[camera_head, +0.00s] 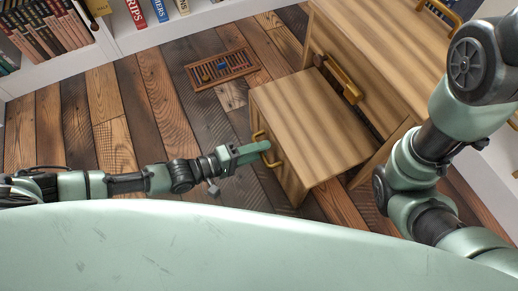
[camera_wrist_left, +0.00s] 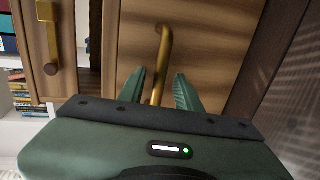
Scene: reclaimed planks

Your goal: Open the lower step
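The lower step (camera_head: 312,118) is a light striped wooden block in the middle of the head view. It juts out in front of the taller wooden unit (camera_head: 385,45). Its brass handle (camera_head: 257,136) is on its left-facing front, and the handle also shows in the left wrist view (camera_wrist_left: 164,45). My left gripper (camera_head: 256,150) is at this handle. In the left wrist view its two green fingers (camera_wrist_left: 160,92) stand apart, one on each side of the handle, with visible gaps. My right arm shows at the right, but its gripper is out of view.
Another brass handle (camera_head: 343,80) is on the taller unit behind the step. A wooden rack (camera_head: 222,70) with small blue and yellow items lies on the plank floor. White bookshelves (camera_head: 140,42) line the back.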

